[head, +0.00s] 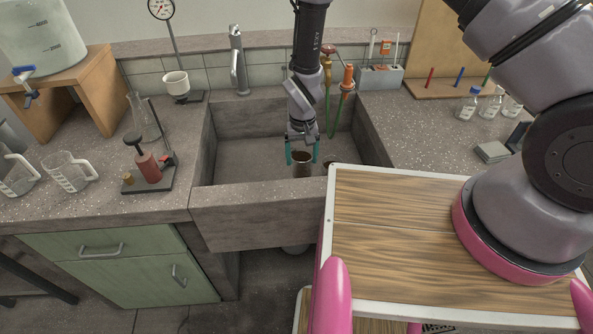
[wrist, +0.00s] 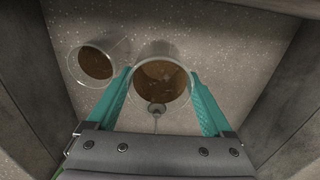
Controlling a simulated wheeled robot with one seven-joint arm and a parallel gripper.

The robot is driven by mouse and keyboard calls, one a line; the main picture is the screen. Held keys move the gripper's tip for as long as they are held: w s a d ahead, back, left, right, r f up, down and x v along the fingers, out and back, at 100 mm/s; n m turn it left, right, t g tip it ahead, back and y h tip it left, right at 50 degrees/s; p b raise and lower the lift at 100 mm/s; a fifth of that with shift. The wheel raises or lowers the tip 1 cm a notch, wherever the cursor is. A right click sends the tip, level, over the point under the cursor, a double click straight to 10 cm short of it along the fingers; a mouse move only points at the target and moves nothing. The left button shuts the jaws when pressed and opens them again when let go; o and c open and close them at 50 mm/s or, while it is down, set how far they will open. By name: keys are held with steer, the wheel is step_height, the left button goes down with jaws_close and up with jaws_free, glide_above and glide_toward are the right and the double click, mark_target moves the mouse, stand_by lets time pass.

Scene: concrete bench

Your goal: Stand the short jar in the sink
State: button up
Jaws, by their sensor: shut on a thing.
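My gripper (head: 302,158) is down inside the sink (head: 245,213), its teal fingers on either side of a clear jar with brown contents, which looks like the short jar (head: 302,166). In the wrist view the short jar (wrist: 160,78) is between the fingertips (wrist: 160,85), its round mouth facing the camera. It looks upright. I cannot tell whether its base touches the sink floor. A second jar with brown contents (wrist: 96,62) is to its left in the wrist view, apart from it. In the head view the second jar is mostly hidden at the cart's edge.
Sink walls stand close around my gripper. The tap (head: 238,60) is behind to the left, and a green hose (head: 331,110) hangs at the back right. The sink floor's left half (head: 245,168) is clear. A wood-topped cart (head: 400,240) covers the front right.

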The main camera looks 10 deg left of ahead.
step_height(320, 180, down, 9)
steer(key=shift+r, duration=0.1)
stand_by(0.3)
steer(key=o, duration=1.3)
